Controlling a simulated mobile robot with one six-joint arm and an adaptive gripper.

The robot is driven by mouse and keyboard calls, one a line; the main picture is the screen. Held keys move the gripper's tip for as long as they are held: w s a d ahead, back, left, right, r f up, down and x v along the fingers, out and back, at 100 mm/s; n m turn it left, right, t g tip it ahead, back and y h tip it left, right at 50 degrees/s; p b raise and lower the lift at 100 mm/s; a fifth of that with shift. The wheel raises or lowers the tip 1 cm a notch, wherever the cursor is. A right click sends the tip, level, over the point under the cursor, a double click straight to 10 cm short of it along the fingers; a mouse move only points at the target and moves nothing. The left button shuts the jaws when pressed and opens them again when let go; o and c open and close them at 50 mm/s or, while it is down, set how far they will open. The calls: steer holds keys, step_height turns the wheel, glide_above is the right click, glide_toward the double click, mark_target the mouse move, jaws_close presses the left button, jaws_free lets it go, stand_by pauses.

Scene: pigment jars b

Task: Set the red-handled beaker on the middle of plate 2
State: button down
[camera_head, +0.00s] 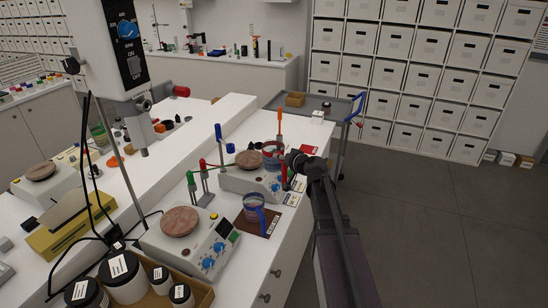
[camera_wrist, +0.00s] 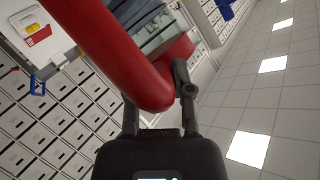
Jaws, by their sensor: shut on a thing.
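My gripper (camera_head: 290,160) is shut on the red handle of a clear beaker (camera_head: 272,158). In the wrist view the handle (camera_wrist: 125,55) lies large between the fingers of my gripper (camera_wrist: 160,100). In the head view the beaker looks upright, at the right edge of the far stirrer's round brown plate (camera_head: 247,159) and partly in front of its body. I cannot tell whether it touches anything below. A nearer stirrer has a similar round plate (camera_head: 180,222), which is bare. No number is readable, so I cannot tell which is plate 2.
A blue-handled beaker (camera_head: 254,203) stands on a brown mat (camera_head: 270,218) right of the near stirrer. Upright green- and red-topped rods (camera_head: 203,180) stand between the stirrers, and an orange rod (camera_head: 280,125) behind.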

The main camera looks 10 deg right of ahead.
steer(key=s+d, duration=0.4)
steer(key=d, duration=0.2)
steer(key=shift+s, duration=0.25)
stand_by(0.4)
stand_by(0.3)
steer(key=s+a, duration=0.3)
steer(key=a, duration=1.1)
steer(key=s+a, duration=0.3)
steer(key=a, duration=1.2)
steer(key=s+a, duration=0.3)
steer(key=a, duration=1.1)
steer(key=shift+a, duration=0.3)
stand_by(2.2)
